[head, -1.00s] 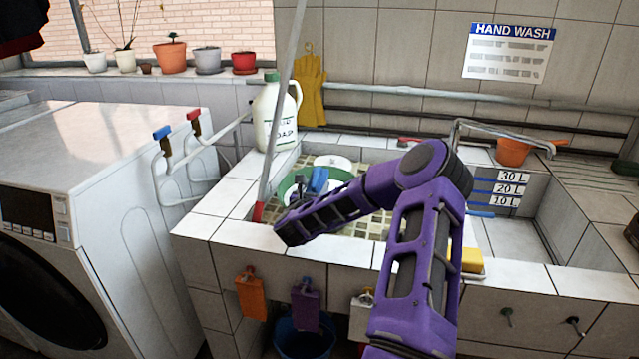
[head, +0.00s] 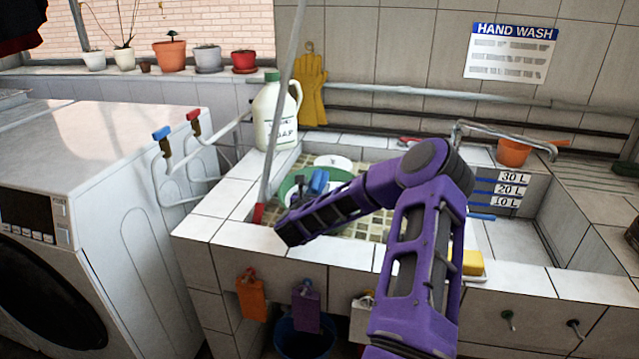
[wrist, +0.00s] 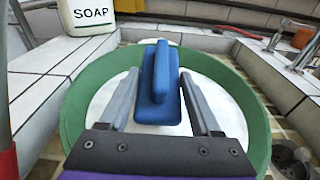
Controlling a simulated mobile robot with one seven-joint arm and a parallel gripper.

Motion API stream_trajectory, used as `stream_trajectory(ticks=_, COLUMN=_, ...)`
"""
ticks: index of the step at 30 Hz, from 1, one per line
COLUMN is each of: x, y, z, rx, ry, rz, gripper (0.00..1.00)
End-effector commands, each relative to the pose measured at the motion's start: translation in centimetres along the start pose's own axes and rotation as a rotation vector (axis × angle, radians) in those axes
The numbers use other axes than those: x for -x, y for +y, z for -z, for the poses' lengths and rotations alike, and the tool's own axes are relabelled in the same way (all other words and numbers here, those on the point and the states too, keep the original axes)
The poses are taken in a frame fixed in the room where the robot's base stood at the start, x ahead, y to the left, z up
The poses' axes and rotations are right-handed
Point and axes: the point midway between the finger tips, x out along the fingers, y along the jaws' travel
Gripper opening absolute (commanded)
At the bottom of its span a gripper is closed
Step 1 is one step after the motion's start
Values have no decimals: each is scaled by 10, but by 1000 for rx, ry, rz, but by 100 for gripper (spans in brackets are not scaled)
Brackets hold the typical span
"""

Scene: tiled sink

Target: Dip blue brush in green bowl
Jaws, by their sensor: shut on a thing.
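The blue brush (wrist: 157,88) is between the two fingers of my gripper (wrist: 160,103), which is shut on it. The brush also shows in the head view (head: 319,181), just beyond my purple forearm. The green bowl (wrist: 82,112) lies under the brush in the wrist view, with a white inside. In the head view the green bowl (head: 289,186) stands in the tiled basin, partly hidden by my arm. The brush is over the inside of the bowl. I cannot tell whether its lower side touches what is in there.
A white soap jug (head: 274,118) stands on the basin's back left corner. A pole with a red end (head: 258,212) leans at the left, close to the bowl. A metal tap (head: 490,130), an orange pot (head: 513,153) and a yellow sponge (head: 472,262) are to the right.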

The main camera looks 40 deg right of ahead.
Motion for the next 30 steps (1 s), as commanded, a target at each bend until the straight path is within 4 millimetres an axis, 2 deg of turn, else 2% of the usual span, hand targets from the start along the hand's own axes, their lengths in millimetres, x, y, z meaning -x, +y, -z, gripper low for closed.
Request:
stream_trajectory(ticks=1, x=0, y=-11, z=15, rx=16, ry=36, rz=15, gripper=3)
stream_trajectory(ticks=18, x=7, y=-8, z=-43, rx=10, ry=22, rz=14, gripper=3)
stream_trajectory(ticks=30, x=7, y=-7, z=-46, rx=8, ry=19, rz=13, gripper=3)
